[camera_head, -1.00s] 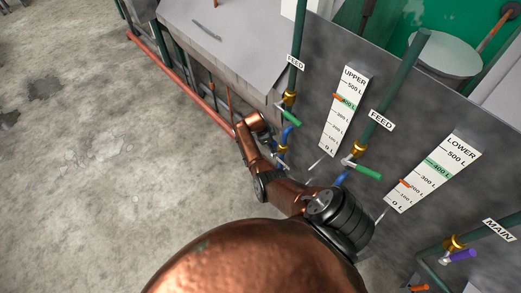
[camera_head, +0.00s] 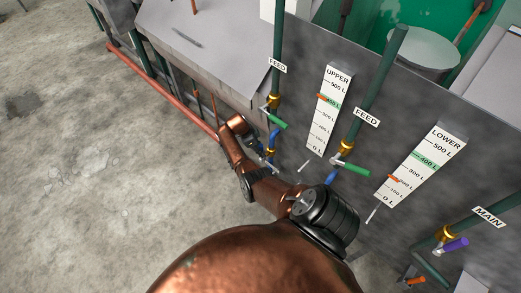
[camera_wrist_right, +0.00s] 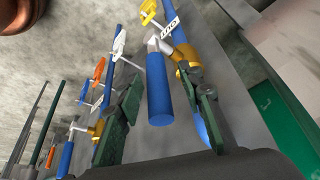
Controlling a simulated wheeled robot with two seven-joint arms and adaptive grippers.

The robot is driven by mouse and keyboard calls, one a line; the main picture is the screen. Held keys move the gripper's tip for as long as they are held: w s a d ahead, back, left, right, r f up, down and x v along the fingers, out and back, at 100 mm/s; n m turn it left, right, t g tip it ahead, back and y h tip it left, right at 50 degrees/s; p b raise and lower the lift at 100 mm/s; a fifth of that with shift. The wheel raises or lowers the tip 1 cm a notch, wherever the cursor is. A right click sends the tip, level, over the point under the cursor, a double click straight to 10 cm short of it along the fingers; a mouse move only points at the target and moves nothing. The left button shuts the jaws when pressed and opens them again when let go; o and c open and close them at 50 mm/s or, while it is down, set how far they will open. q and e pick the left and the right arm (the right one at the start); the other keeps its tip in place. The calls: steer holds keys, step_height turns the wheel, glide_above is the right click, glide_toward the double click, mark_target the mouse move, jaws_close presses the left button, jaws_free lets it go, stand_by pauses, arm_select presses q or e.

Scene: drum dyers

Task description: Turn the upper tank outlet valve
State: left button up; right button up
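A valve with a blue handle (camera_wrist_right: 158,92) shows close up in the right wrist view. A pale stem joins the handle to a brass-coloured body (camera_wrist_right: 188,58) on a blue pipe (camera_wrist_right: 177,30). My right gripper (camera_wrist_right: 161,76) is open, with one dark green finger on each side of the blue handle. Gaps show between handle and fingers. In the head view my right arm reaches toward the panel, and its gripper is mostly hidden. The UPPER gauge (camera_head: 325,112) has its orange marker near 400 L. My left gripper is out of view.
The panel also bears two FEED valves with green handles (camera_head: 275,121) (camera_head: 352,168), a LOWER gauge (camera_head: 418,165), and a MAIN valve with a purple handle (camera_head: 453,245). Other handles, orange (camera_wrist_right: 98,70) and blue (camera_wrist_right: 67,156), stand left of my fingers. Concrete floor (camera_head: 90,190) lies clear at left.

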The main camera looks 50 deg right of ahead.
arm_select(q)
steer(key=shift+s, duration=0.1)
arm_select(e)
steer(key=shift+s, duration=0.1)
steer(key=v, duration=1.2)
